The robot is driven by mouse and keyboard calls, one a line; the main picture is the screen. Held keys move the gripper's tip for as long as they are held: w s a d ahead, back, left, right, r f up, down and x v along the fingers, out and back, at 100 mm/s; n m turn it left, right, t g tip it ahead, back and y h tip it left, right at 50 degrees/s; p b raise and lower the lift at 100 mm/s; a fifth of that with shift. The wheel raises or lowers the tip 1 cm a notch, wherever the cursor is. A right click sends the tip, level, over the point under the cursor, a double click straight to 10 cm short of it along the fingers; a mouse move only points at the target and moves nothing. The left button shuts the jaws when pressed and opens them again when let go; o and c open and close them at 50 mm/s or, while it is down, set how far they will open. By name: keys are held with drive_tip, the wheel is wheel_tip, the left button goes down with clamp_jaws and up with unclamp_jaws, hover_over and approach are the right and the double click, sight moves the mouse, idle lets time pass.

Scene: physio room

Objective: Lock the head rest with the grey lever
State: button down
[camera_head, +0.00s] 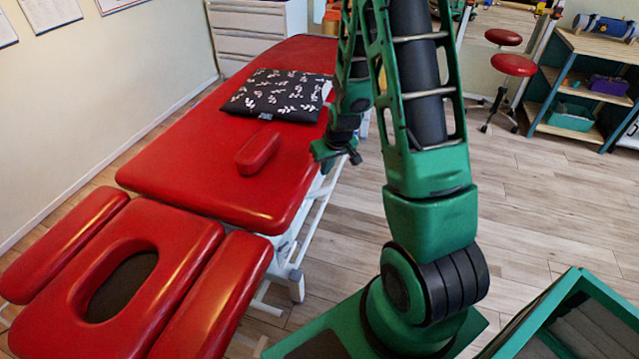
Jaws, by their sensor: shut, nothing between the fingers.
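The red head rest (176,257) with its oval face hole is at the lower left, at the near end of the red treatment table (190,168). It has a long red side pad on its left (62,243) and another on its right (220,295). I cannot make out the grey lever; the underside of the head rest is hidden from this view. My gripper (340,154) is beside the table's right edge, well up and right of the head rest. It is shut and holds nothing, and my arm partly hides it.
A black patterned cloth (262,97) and a small red bolster (258,152) lie on the table. A green-framed box (560,310) stands at the lower right. Red stools (513,65) and a wooden shelf (597,45) stand at the back right. The floor between is clear.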

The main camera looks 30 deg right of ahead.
sight(313, 195)
drive_tip(key=x, duration=1)
idle(0.3)
drive_tip(key=shift+d, duration=0.1)
drive_tip(key=shift+d, duration=0.1)
